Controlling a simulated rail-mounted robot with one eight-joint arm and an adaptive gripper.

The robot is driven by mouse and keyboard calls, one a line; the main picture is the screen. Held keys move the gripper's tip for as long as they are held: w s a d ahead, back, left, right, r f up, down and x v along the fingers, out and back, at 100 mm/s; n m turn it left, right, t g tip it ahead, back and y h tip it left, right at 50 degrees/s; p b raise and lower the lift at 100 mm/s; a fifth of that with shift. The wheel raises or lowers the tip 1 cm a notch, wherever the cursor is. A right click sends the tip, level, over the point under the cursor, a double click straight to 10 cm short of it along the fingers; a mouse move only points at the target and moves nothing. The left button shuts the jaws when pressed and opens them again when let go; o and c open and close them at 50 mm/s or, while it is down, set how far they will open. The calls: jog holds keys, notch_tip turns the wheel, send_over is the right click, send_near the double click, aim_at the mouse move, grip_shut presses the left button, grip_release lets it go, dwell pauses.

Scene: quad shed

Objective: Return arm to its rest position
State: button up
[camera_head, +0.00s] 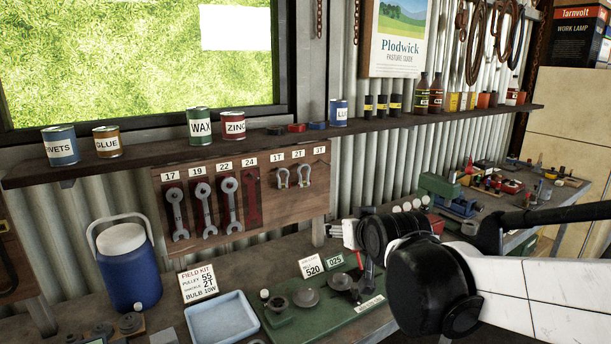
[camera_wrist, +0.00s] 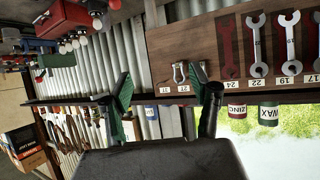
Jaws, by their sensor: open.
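Nothing is between the fingers; the wall and shelf show through the gap.
The shelf (camera_head: 265,138) above carries several tins and bottles. On the bench stand a blue jug (camera_head: 130,268), a light blue tray (camera_head: 221,317) and a green board (camera_head: 375,318) with round metal parts. A vise (camera_head: 455,200) and small items sit farther right.

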jog(key=s+d+f+g+b, duration=0.1)
jog(key=s+d+f, duration=0.2)
jog(key=s, duration=0.5)
jog(key=s+d+f+m+g+h+b, duration=0.1)
jog(key=s+d+f, duration=0.3)
jog(key=s, duration=0.5)
jog(key=s+d+f+m+g+h+b, duration=0.1)
jog(key=s+d+f+g, duration=0.2)
jog(key=s, duration=0.5)
jog(key=shift+s+d+f+b, duration=0.3)
jog(key=shift+d+f, duration=0.05)
jog(key=shift+f, duration=0.55)
